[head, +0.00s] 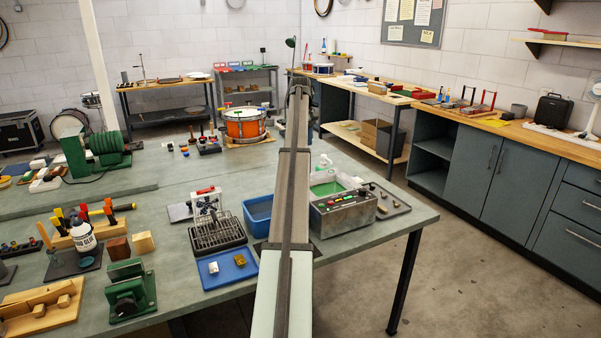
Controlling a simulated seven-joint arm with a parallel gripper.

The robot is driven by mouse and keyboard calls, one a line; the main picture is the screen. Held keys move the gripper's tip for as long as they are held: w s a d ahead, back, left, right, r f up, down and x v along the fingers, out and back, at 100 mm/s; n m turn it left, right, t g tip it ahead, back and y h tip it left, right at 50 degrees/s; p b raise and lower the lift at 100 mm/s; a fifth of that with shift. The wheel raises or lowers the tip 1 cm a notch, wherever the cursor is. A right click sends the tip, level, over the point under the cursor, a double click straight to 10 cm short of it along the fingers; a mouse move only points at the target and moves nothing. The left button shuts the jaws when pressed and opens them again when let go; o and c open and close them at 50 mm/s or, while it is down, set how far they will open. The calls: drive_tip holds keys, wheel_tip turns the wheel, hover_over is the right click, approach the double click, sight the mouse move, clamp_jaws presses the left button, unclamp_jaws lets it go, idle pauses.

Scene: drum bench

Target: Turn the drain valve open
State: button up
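A metal tank unit (343,212) with a green-tinted open basin stands right of centre near the table's front right edge. Its front panel has small green lights and dark knobs. I cannot make out a drain valve on it; its left part is covered by my arm (291,165), which runs up the middle of the view. My gripper cannot be seen.
A blue bin (258,214), a wire basket (216,234) and a blue tray (227,267) with two small blocks lie left of my arm. A dark tray (391,203) lies right of the tank. A red drum (245,125) stands farther back. The floor at right is clear.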

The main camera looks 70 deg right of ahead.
drive_tip(key=f+n, duration=0.3)
drive_tip(key=f, duration=0.1)
drive_tip(key=f+n, duration=0.4)
drive_tip(key=f, duration=0.1)
drive_tip(key=w+f+n, duration=0.1)
drive_tip(key=f+n, duration=0.2)
drive_tip(key=f, duration=0.1)
drive_tip(key=shift+w+d+f+n+t, duration=0.1)
drive_tip(key=shift+d+f+n+t, duration=0.1)
drive_tip(key=shift+d+n+t, duration=0.1)
idle(0.3)
clamp_jaws()
idle(0.5)
